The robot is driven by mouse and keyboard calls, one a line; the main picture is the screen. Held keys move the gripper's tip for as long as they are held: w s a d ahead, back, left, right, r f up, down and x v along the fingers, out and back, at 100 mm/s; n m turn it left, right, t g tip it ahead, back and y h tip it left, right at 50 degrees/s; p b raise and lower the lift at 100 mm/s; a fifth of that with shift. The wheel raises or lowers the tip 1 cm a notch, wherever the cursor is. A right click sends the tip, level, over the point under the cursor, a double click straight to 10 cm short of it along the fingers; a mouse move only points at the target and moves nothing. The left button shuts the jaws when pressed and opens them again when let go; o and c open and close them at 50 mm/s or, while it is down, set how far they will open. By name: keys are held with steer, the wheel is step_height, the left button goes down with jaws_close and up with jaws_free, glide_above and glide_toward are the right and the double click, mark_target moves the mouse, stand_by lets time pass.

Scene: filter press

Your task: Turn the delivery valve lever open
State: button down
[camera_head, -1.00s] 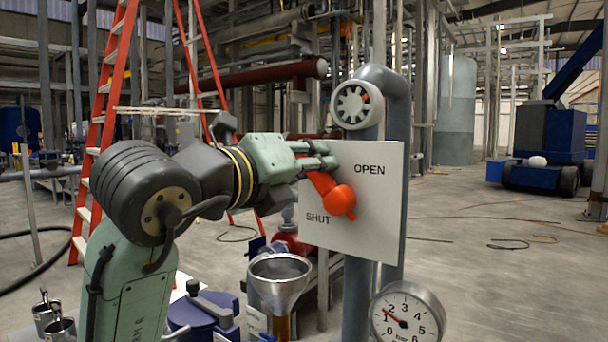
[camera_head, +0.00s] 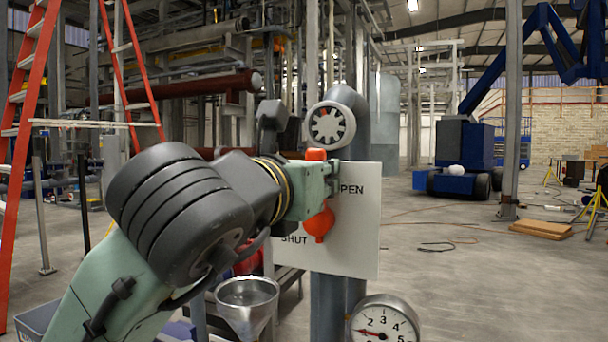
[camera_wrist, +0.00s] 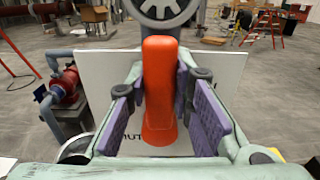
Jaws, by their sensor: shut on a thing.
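The orange-red delivery valve lever (camera_head: 317,154) stands nearly upright above its round hub (camera_head: 319,222), in front of a white plate (camera_head: 352,240). The plate reads OPEN at upper right and SHUT at lower left. My gripper (camera_head: 333,182) is shut on the lever, and its green body hides the lever's middle in the head view. In the wrist view the lever (camera_wrist: 159,90) runs upright between the purple pads of my gripper (camera_wrist: 161,88). The word OPEN is partly covered by my gripper.
A grey pipe with a white spoked wheel (camera_head: 331,125) rises behind the plate. A pressure gauge (camera_head: 384,322) sits below it, and a metal funnel (camera_head: 246,300) stands at lower left. An orange ladder (camera_head: 32,130) is at far left.

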steer(key=shift+d, duration=0.1)
stand_by(0.4)
steer(key=c, duration=1.4)
jaws_free()
steer(key=v, duration=1.2)
